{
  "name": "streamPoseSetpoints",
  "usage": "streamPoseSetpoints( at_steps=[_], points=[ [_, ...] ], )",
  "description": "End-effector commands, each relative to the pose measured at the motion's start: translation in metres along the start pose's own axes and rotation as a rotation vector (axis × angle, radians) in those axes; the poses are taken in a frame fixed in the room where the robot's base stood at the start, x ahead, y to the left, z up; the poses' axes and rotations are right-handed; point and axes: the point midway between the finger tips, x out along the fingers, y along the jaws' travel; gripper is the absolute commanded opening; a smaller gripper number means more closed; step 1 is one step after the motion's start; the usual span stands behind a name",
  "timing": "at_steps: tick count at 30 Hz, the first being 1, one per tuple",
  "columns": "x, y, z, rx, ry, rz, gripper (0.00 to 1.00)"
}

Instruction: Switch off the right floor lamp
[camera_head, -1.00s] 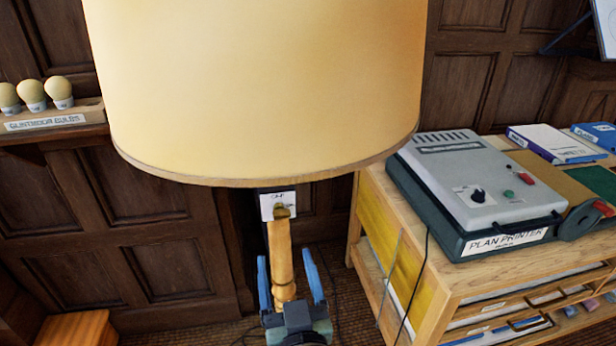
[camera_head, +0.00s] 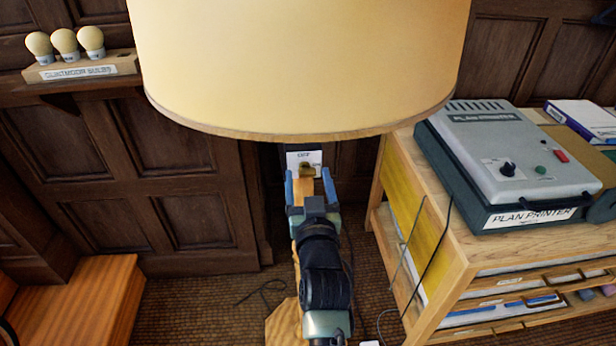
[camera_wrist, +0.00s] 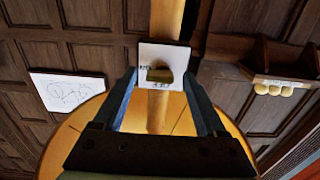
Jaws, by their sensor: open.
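The floor lamp has a large cream shade (camera_head: 300,65) filling the top of the head view. Its wooden post is mostly hidden behind my arm; its wooden base (camera_head: 283,325) shows below. A white switch plate (camera_head: 304,158) with a brass knob (camera_head: 306,170) sits on the post just under the shade. Its small lettering seems to read OFF above the knob. My gripper (camera_head: 309,180) is open and empty, in front of the plate. In the wrist view, the plate (camera_wrist: 175,53) and knob (camera_wrist: 159,75) lie between the spread blue fingers (camera_wrist: 160,86). Contact with the knob cannot be told.
A plan printer (camera_head: 505,165) stands on a wooden cabinet (camera_head: 455,245) close on the right. A shelf (camera_head: 90,85) with bulbs is on the panelled wall at left, above a wooden bench (camera_head: 90,300). Dark cables (camera_head: 262,293) lie on the floor. The shade overhangs my gripper.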

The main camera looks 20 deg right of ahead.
Motion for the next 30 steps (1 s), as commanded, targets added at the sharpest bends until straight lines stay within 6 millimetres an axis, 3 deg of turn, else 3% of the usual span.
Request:
streamPoseSetpoints(
  at_steps=[12,24,30],
  points=[
    [0.0067,0.0002,-0.0003,0.000,0.001,0.000,0.74],
    [0.0065,0.0002,-0.0003,0.000,0.000,0.000,0.02],
    [0.0065,0.0004,-0.0001,-0.003,0.000,0.001,0.00]
  ],
)
